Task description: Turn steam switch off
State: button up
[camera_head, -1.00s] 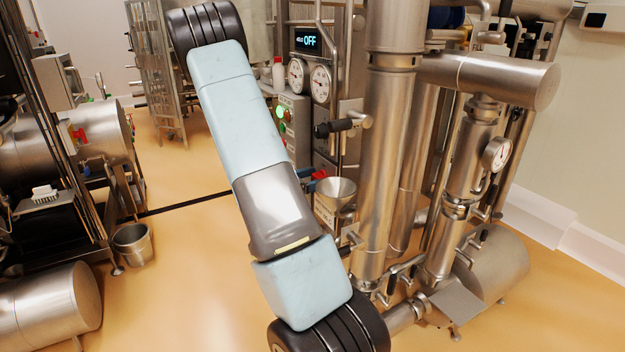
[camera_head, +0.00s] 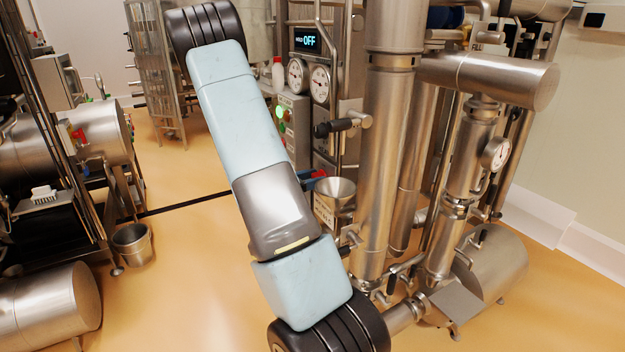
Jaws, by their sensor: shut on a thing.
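A grey control box (camera_head: 293,128) stands left of the large steel column, partly covered by my arm. Its front carries a lit green button (camera_head: 279,113) and smaller controls beside it. I cannot tell which control is the steam switch; it may be behind my arm. Above the box, a dark display (camera_head: 307,39) reads "OFF" in blue. My arm crosses the picture from top left to bottom centre, in front of the box's left side. My gripper does not show; the arm hides whatever is behind it.
Two round gauges (camera_head: 319,84) sit above the box. A tall steel column (camera_head: 388,160) stands close by.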

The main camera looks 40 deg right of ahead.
jog(key=shift+w+n, duration=0.1)
jog(key=shift+n, duration=0.2)
jog(key=n, duration=0.3)
jog(key=shift+w+n, duration=0.1)
jog(key=shift+n, duration=0.3)
jog(key=n, duration=0.4)
jog(key=shift+w+n, duration=0.1)
jog(key=shift+n, duration=0.2)
jog(key=n, duration=0.4)
jog(key=shift+f, duration=0.1)
jog(key=n, duration=0.4)
jog(key=shift+f+n, duration=0.1)
jog(key=shift+n, duration=0.5)
jog(key=o, duration=0.8)
jog(key=shift+w+f, duration=0.1)
jog(key=shift+c, duration=0.2)
jog(key=shift+o, duration=1.4)
jog(key=shift+d, duration=0.1)
